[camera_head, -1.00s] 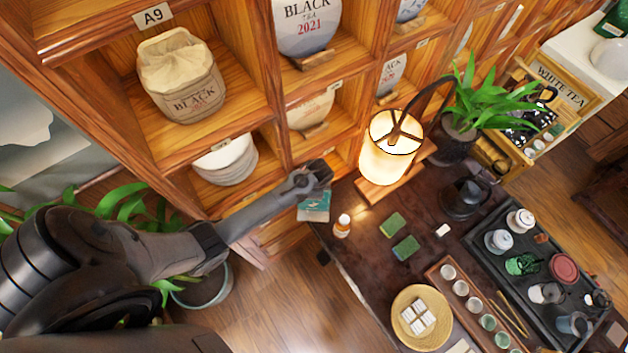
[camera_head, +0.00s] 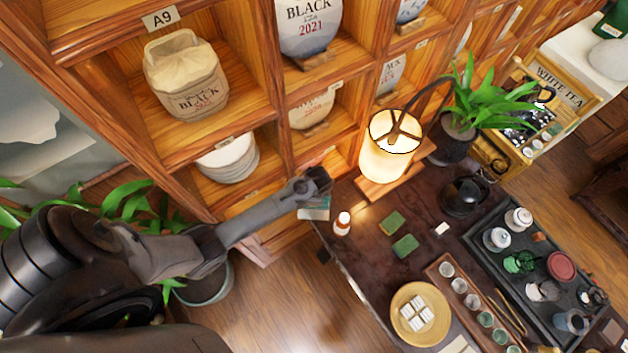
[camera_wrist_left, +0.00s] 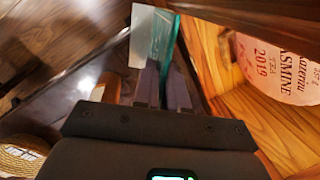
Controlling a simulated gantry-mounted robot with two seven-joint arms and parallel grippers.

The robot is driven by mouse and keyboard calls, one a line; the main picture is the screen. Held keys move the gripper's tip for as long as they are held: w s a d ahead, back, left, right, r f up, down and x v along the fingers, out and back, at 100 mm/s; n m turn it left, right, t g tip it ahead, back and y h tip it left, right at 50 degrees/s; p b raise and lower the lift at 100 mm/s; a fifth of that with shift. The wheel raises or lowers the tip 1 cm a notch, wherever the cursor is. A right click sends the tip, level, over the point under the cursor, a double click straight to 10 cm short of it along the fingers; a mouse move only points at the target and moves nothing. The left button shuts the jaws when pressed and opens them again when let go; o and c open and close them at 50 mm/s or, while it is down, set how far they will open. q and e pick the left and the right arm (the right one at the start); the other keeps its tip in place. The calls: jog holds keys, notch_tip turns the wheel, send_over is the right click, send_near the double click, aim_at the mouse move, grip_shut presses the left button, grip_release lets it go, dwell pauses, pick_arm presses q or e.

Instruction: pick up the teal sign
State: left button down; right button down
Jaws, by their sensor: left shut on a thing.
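The teal sign (camera_head: 315,209) is at the left end of the dark table, by the shelf, and my left gripper (camera_head: 323,187) is over it, hiding most of it in the head view. In the left wrist view the teal sign (camera_wrist_left: 163,38) shows as a thin teal panel beside a pale strip, seen nearly edge-on. My left gripper's fingers (camera_wrist_left: 163,78) are closed on its near end. I cannot tell whether the sign still touches the table. My right gripper is not in view.
A wooden shelf (camera_head: 275,95) with tea cakes rises close beside my left gripper. A lit lamp (camera_head: 385,160) stands to the right. A small white-capped bottle (camera_head: 342,224) is close by, with green packets (camera_head: 405,245) and a tea tray (camera_head: 480,235) further right.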

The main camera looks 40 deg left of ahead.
pick_arm(q)
jog(key=shift+s+a+f, duration=0.1)
jog(key=shift+s+f, duration=0.1)
jog(key=shift+s, duration=0.05)
jog(key=shift+s+d+p, duration=0.3)
jog(key=shift+s+p, duration=0.25)
jog(key=c, duration=1.1)
grip_release()
jog(key=shift+w+r, duration=0.1)
jog(key=shift+w, duration=0.05)
jog(key=shift+r, duration=0.1)
jog(key=r, duration=0.3)
jog(key=d+r, duration=0.1)
jog(key=r, duration=0.6)
jog(key=shift+s+d+r, duration=0.2)
jog(key=shift+s+d, duration=0.05)
jog(key=shift+d, duration=0.15)
